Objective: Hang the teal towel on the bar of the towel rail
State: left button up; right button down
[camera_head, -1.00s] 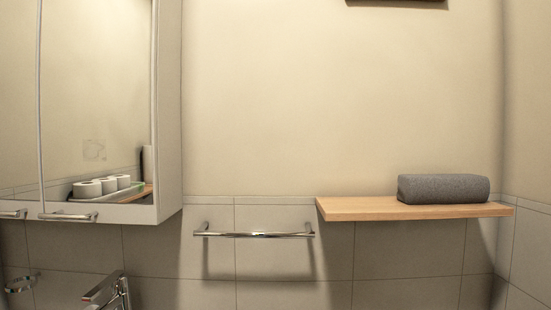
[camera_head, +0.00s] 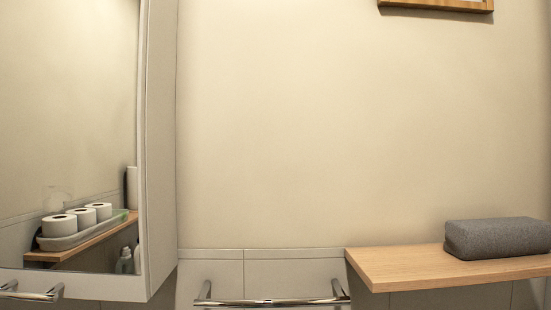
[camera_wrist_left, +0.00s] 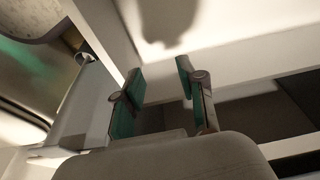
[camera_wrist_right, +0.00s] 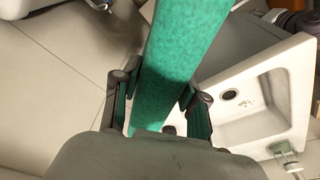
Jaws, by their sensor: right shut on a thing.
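The towel rail (camera_head: 275,302) is a chrome bar on the tiled wall, at the bottom edge of the head view. Its bar looks bare where it shows. The teal towel (camera_wrist_right: 180,50) shows in the right wrist view as a long flat strip between the fingers. My right gripper (camera_wrist_right: 158,98) is shut on it, and the strip runs away from the gripper past a white washbasin. My left gripper (camera_wrist_left: 160,72) has its fingers apart with nothing between them. Neither gripper nor the towel shows in the head view.
A wooden shelf (camera_head: 400,270) with a rolled grey towel (camera_head: 497,238) is right of the rail. A mirrored cabinet (camera_head: 160,150) stands out at the left. A white washbasin (camera_wrist_right: 285,100) lies beside the towel in the right wrist view. The wall above the rail is clear.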

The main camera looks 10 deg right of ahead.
pick_arm(q)
jog(key=s+a+r+g+p, duration=0.1)
jog(key=s+r+p, duration=0.3)
jog(key=s+p, duration=0.5)
jog(key=s+a+r+g+p, duration=0.1)
jog(key=s+r+p, duration=0.3)
jog(key=s+p, duration=0.5)
jog(key=a+p, duration=0.1)
jog(key=p, duration=1)
jog(key=shift+s+a+r+m, duration=0.2)
jog(key=shift+a+r+m, duration=0.1)
jog(key=shift+a+r, duration=0.05)
pick_arm(e)
notch_tip(320, 180, up, 40)
jog(key=d+n+g+y, duration=0.1)
jog(key=d+n, duration=0.2)
jog(key=n, duration=0.8)
jog(key=shift+w+f, duration=0.25)
jog(key=shift+w, duration=0.2)
send_over(273, 302)
jog(key=shift+f, duration=1.9)
pick_arm(q)
jog(key=shift+f+b, duration=2)
pick_arm(e)
jog(key=shift+w+d+f, duration=0.1)
jog(key=shift+w+f, duration=0.05)
jog(key=shift+f, duration=3.35)
jog(key=shift+w+f, duration=0.15)
jog(key=shift+f, duration=3.35)
